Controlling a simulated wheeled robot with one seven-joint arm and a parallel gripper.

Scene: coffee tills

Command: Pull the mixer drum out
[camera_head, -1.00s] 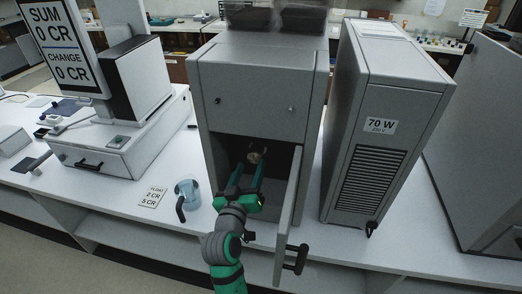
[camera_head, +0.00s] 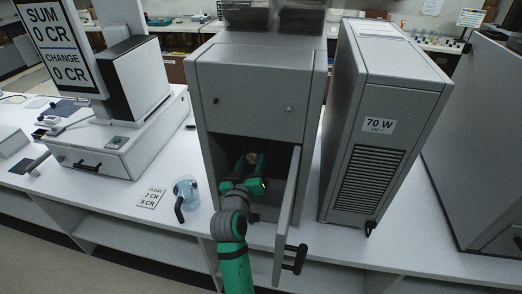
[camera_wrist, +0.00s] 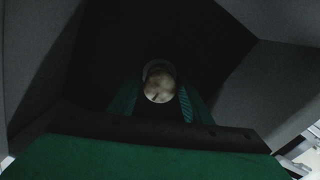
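The mixer drum seems to be the small round, pale brownish thing (camera_head: 252,158) inside the open lower compartment of the tall grey machine (camera_head: 252,95). In the wrist view its rounded end (camera_wrist: 159,86) faces the camera in the dark compartment. My gripper (camera_head: 246,172) reaches into the compartment, just in front of the drum. In the wrist view the green fingers stand apart on either side of the drum, looking open. Whether they touch it cannot be told. The back of the drum is hidden in the dark.
The machine's door (camera_head: 288,215) hangs open on the right of my arm, with a black handle (camera_head: 295,258). A clear blue-tinted mug (camera_head: 185,195) stands on the counter to the left, near a price card (camera_head: 151,198). A grey 70 W unit (camera_head: 385,130) stands to the right.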

